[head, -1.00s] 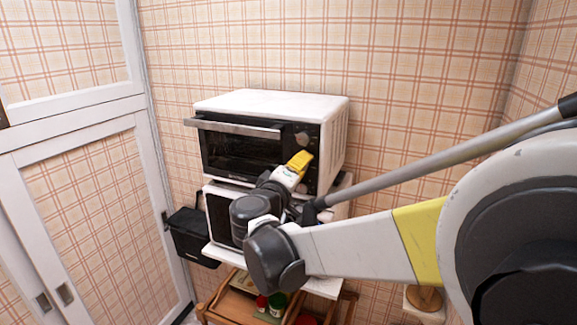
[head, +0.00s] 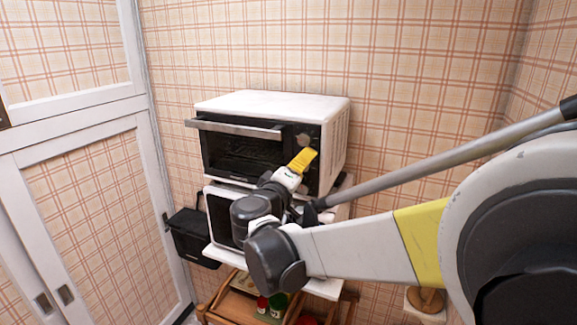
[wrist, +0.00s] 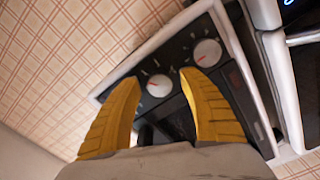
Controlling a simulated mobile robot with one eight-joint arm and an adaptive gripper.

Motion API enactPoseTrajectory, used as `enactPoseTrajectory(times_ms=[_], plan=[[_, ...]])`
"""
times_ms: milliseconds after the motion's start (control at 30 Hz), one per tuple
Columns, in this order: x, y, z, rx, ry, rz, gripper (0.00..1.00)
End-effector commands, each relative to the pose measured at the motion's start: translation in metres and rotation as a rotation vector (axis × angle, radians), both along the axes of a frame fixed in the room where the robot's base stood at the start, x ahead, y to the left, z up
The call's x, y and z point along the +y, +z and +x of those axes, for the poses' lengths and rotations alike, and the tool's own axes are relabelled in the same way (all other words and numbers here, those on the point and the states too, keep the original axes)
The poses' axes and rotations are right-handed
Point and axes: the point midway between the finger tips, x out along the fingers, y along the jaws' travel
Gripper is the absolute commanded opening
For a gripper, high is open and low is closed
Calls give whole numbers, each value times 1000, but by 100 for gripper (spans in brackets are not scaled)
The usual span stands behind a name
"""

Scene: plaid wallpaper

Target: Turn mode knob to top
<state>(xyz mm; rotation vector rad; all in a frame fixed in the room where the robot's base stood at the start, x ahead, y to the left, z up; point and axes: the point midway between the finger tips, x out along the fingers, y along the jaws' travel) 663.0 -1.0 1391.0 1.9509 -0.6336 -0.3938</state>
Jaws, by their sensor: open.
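The toaster oven (head: 272,103) has a white body and a dark control panel (wrist: 178,60) at its right side. In the wrist view the panel carries two pale round knobs with red marks, one nearer (wrist: 159,86) and one farther (wrist: 207,53). The upper knob (head: 303,139) also shows in the head view. I cannot read which is the mode knob. My gripper (wrist: 158,82) has yellow fingers spread open in front of the panel. The nearer knob appears between the fingertips; contact cannot be told. In the head view my gripper hides the lower panel.
A white microwave (head: 222,215) stands below the oven on a white shelf (head: 325,288). A dark box (head: 192,238) hangs at the left of the shelf. A wooden rack (head: 235,305) with jars is below. A sliding door (head: 85,200) is at the left.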

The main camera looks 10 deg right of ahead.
Motion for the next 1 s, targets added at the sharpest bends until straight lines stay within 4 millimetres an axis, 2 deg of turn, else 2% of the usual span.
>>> enactPoseTrajectory(times_ms=[167,500,633,800,1000], plan=[[8,0,-9,0,2,0,50],[51,0,-68,0,4,0,50],[63,0,-85,0,4,0,50],[70,0,-96,0,1,0,50],[71,0,-97,0,0,0,50]])
